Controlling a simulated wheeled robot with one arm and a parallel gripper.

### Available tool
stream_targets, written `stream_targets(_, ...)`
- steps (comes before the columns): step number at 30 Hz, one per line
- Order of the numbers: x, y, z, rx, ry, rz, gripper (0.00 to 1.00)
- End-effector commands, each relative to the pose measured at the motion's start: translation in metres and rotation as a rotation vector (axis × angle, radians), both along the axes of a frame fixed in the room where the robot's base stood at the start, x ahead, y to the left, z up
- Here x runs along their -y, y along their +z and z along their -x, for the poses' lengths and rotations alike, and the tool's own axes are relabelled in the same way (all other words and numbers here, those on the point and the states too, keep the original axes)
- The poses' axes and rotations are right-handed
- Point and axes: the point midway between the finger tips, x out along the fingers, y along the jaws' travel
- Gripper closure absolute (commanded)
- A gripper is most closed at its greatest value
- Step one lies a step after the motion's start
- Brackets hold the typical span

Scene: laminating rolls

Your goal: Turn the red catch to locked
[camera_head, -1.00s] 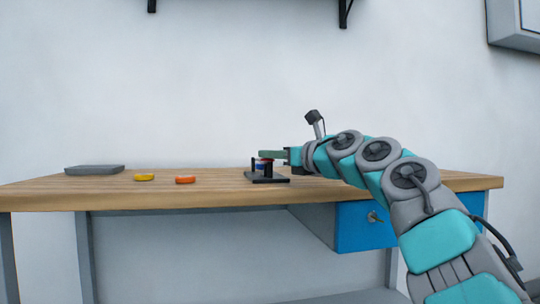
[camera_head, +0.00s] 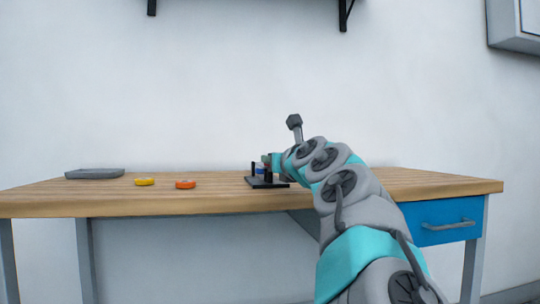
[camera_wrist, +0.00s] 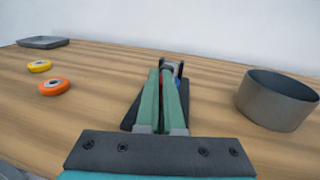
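A small fixture with a black base (camera_head: 268,183) and upright black posts stands on the wooden table (camera_head: 120,199). In the wrist view its base (camera_wrist: 130,119) shows beside my fingers. A bit of the red catch (camera_wrist: 162,76) shows between my fingertips, with blue (camera_wrist: 178,82) just right of them. My gripper (camera_wrist: 162,84) has two long green fingers running forward over the fixture, a narrow gap between them. The fingers hide most of the catch, so whether they press on it is unclear. In the head view my gripper (camera_head: 268,160) is at the top of the fixture.
An orange ring (camera_head: 185,184), a yellow ring (camera_head: 144,181) and a grey tray (camera_head: 95,173) lie to the left. A grey round container (camera_wrist: 276,100) stands right of my gripper in the wrist view. A blue drawer (camera_head: 437,232) is under the table's right side.

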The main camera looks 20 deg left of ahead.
Motion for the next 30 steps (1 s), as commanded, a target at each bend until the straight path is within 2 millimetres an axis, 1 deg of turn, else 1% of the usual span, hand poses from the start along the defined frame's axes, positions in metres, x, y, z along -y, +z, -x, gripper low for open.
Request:
stream_targets(1, -0.0005, 0.0057, 0.0014, 0.003, -0.028, 0.004, 1.00)
stream_targets(2, -0.0010, 0.0060, 0.0017, 0.005, -0.042, 0.005, 1.00)
stream_targets(9, -0.0002, 0.0055, 0.0010, 0.003, -0.139, 0.004, 1.00)
stream_targets(15, -0.0008, 0.0037, 0.0006, 0.003, -0.188, 0.002, 1.00)
stream_targets(30, -0.0001, 0.0017, 0.0004, 0.003, -0.214, -0.001, 1.00)
